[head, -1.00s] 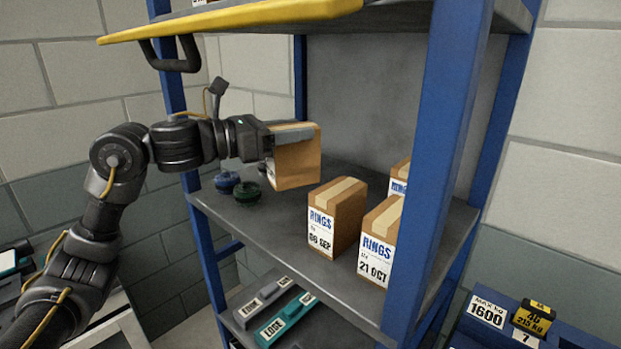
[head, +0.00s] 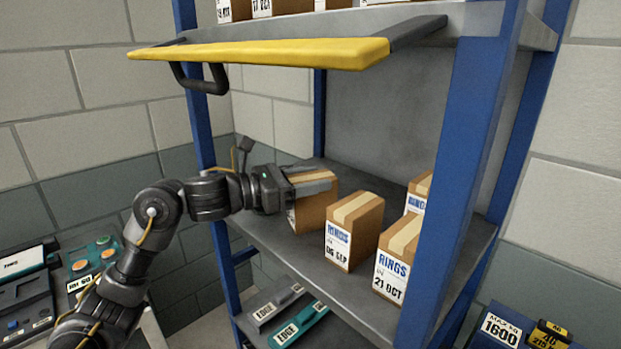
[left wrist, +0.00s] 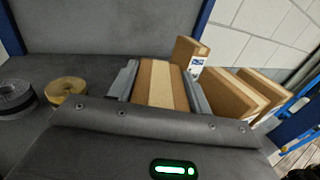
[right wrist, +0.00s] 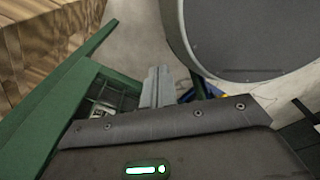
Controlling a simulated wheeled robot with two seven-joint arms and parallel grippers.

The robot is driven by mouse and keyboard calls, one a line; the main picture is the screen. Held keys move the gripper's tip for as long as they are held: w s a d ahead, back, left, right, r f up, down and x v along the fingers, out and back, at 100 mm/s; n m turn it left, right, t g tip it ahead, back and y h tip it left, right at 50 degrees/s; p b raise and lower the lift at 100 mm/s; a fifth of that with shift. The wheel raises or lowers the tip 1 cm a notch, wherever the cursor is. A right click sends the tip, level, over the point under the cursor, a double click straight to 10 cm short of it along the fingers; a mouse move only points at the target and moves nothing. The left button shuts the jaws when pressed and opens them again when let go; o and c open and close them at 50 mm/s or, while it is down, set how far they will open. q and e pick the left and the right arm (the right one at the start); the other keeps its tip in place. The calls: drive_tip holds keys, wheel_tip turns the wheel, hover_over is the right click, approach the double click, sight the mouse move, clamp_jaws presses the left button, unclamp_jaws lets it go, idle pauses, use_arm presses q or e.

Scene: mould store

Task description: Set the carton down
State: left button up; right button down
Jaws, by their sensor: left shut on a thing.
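The held carton (head: 308,214) is a brown box with a paler tape strip, upright over the middle shelf (head: 345,290) of a blue-posted rack. My left gripper (head: 314,184) is shut on its upper part. In the left wrist view, the carton (left wrist: 160,82) sits between the two fingers. Its base is at or very near the shelf; I cannot tell whether it touches. My right gripper (right wrist: 157,86) shows only in the right wrist view, its fingers together with nothing seen between them.
A carton marked RINGS 06 SEP (head: 353,231) stands just right of the held one, with a 21 OCT carton (head: 398,262) nearer the front. A yellow-edged panel (head: 265,54) juts out above. Round spools (left wrist: 67,92) lie on the shelf's other side.

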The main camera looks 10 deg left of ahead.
use_arm(q)
drive_tip(key=shift+f+b, duration=0.2)
drive_tip(key=shift+b, duration=0.1)
drive_tip(key=o, duration=1.5)
drive_tip(key=shift+r+p, duration=0.2)
drive_tip(key=shift+p, duration=0.1)
drive_tip(key=shift+s+a+f, duration=0.1)
drive_tip(key=shift+a+f, duration=0.05)
drive_tip(key=shift+a, duration=0.1)
drive_tip(key=b+v, duration=0.4)
drive_tip(key=v, duration=0.7)
drive_tip(key=shift+s+a+b, duration=0.15)
drive_tip(key=shift+s+b, duration=0.05)
drive_tip(key=shift+b, duration=0.2)
